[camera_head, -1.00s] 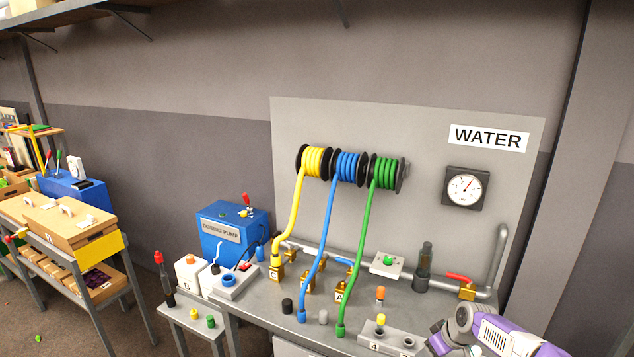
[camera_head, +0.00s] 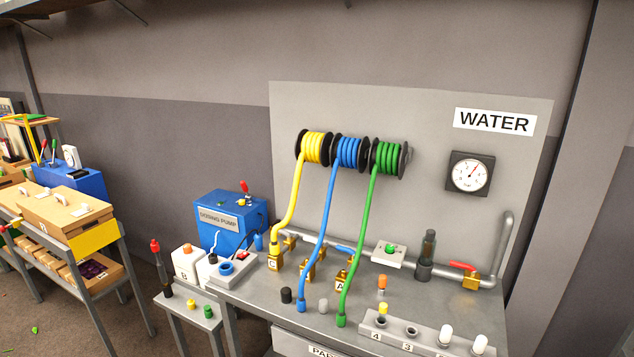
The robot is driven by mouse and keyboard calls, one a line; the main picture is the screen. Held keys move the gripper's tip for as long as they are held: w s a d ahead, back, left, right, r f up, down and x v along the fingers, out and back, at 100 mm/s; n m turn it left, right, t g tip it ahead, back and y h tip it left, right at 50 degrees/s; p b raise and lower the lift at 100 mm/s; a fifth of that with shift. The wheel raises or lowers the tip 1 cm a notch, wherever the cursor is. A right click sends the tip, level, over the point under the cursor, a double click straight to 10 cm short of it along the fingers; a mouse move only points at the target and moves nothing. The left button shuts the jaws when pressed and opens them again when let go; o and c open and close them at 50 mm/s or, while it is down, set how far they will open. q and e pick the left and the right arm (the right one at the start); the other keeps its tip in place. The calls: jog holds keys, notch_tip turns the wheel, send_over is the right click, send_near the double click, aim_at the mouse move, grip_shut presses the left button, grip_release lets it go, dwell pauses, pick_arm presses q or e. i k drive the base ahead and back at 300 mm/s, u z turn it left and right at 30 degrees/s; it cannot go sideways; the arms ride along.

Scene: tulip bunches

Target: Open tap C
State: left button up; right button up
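Tap C (camera_head: 274,262) is a brass fitting with a white "C" label at the left end of the grey pipe on the metal bench. The yellow hose (camera_head: 287,215) runs from its reel down to the top of this tap. I cannot make out tap C's handle clearly. To its right stand a brass tap (camera_head: 307,270) partly behind the blue hose and the brass tap A (camera_head: 341,283) beside the green hose. A blue lever (camera_head: 345,250) shows above tap A. Neither of my grippers is in view.
A red-handled valve (camera_head: 464,266) sits at the pipe's right end, under a pressure gauge (camera_head: 470,174). A blue dosing pump (camera_head: 222,222) stands left of tap C. Loose caps and a numbered grey block (camera_head: 400,333) occupy the bench front.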

aim_at(285, 232)
jog(key=u, duration=0.45)
jog(key=i, duration=1.35)
jog(key=z, duration=0.85)
jog(key=k, duration=1.25)
jog(key=u, duration=0.5)
jog(key=i, duration=0.95)
jog(key=u, duration=0.65)
